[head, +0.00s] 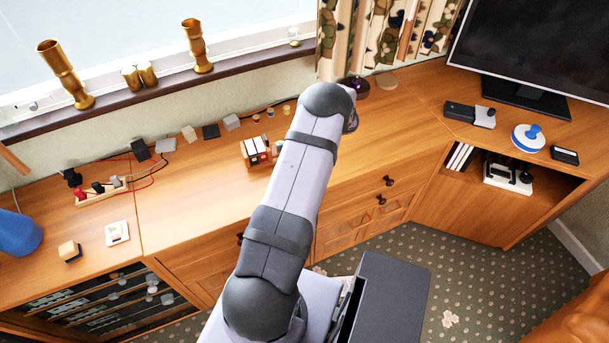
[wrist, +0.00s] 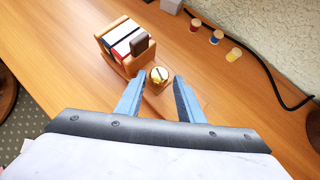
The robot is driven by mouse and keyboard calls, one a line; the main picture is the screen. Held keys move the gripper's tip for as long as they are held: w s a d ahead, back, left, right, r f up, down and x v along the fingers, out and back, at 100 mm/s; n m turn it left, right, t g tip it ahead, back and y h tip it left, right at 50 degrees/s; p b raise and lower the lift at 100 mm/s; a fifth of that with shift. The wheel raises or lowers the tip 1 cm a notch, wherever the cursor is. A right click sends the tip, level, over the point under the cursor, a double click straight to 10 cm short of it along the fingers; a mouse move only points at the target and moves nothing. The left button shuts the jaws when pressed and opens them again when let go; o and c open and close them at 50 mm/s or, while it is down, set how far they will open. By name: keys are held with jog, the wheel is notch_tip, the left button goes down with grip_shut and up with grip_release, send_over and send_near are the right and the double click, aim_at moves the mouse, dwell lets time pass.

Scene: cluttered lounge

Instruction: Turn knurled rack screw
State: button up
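The knurled rack screw (wrist: 159,75) is a round brass-coloured knob with a slotted top. It stands on the wooden base at the near right end of a small rack (wrist: 112,66). The rack holds several upright slabs in white, red, blue and black. In the head view the rack (head: 247,155) sits on the wooden cabinet top, partly beside my arm; the screw is not visible there. My gripper (wrist: 160,83) is open, with its blue fingers on either side of the screw and a visible gap to each. My arm hides the gripper in the head view.
A black cable (wrist: 268,72) runs along the wall, with three small coloured spools (wrist: 217,37) before it. A power strip (head: 101,192) with plugs lies at the left. The cabinet top (head: 190,212) left of the rack is mostly clear.

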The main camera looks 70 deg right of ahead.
jog(key=s+n, duration=0.1)
jog(key=n, duration=0.1)
jog(key=s+a+r+n, duration=0.1)
jog(key=n, duration=0.2)
jog(key=s+r+n+b, duration=0.1)
jog(key=s+n, duration=0.1)
jog(key=shift+s+a+n+g+y, duration=0.1)
jog(key=shift+a+n+g+y, duration=0.2)
jog(key=shift+n+g, duration=0.1)
jog(key=s+a+f+n, duration=0.1)
jog(key=a+n, duration=0.1)
jog(key=n, duration=0.1)
jog(key=s+a+f+n+g+y, duration=0.1)
jog(key=a+f+n, duration=0.1)
jog(key=n, duration=0.1)
jog(key=s+a+f+n+g+y, duration=0.1)
jog(key=a+n, duration=0.2)
jog(key=shift+s+f, duration=0.15)
jog(key=shift+s, duration=0.25)
jog(key=shift+s+a+n+g, duration=0.35)
jog(key=shift+a+n, duration=0.1)
jog(key=shift+n, duration=0.45)
